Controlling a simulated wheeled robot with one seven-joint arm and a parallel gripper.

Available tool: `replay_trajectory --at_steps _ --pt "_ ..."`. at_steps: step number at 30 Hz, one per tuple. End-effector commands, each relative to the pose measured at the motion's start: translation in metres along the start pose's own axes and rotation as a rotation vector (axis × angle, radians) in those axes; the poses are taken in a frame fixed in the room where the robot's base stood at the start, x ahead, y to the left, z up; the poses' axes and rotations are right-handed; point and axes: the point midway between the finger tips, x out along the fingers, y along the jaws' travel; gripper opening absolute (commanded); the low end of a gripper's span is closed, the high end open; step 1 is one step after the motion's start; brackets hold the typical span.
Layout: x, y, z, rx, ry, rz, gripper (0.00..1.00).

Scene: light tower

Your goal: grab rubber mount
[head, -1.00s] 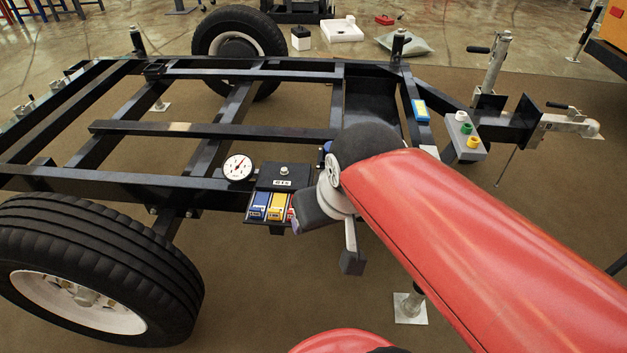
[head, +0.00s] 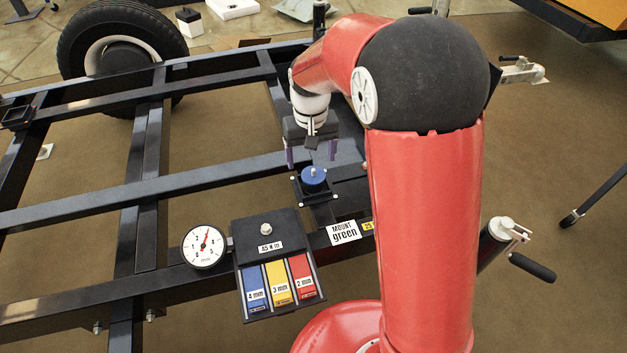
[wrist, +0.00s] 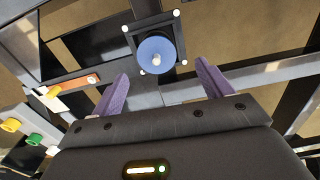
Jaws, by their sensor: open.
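A blue round rubber mount (head: 314,178) with a pale stud in its middle sits on a dark square plate with pale corner bolts, on the black frame. It also shows in the wrist view (wrist: 155,57), just beyond the fingertips. My gripper (head: 311,155) hangs above the blue mount, its two purple fingers apart and empty. In the wrist view my gripper (wrist: 163,78) is open, and the mount lies ahead between the finger lines, apart from them. A label reading "MOUNT green" (head: 343,232) is on the frame. Yellow (wrist: 11,125), green (wrist: 35,139) and white pieces stand at the left.
A dial gauge (head: 204,246) and a black box (head: 268,235) with blue, yellow and red shims (head: 303,277) are on the near rail. Black frame beams (head: 190,193) run around the mount. A tyre (head: 118,45) stands at the back left.

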Motion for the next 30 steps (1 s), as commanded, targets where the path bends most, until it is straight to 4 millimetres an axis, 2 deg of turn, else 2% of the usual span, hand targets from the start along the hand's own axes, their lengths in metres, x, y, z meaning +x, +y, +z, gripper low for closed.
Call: replay_trajectory --at_steps 9,12,20,23,30 --pt "0.045 0.005 0.003 0.0 -0.003 0.001 0.78" --pt "0.054 0.005 0.003 0.0 -0.002 0.0 0.78" --pt "0.057 0.005 0.003 0.0 0.001 0.0 0.78" --pt "0.057 0.005 0.003 0.0 0.001 0.0 0.68" --pt "0.057 0.005 0.003 0.0 0.001 0.0 0.36"
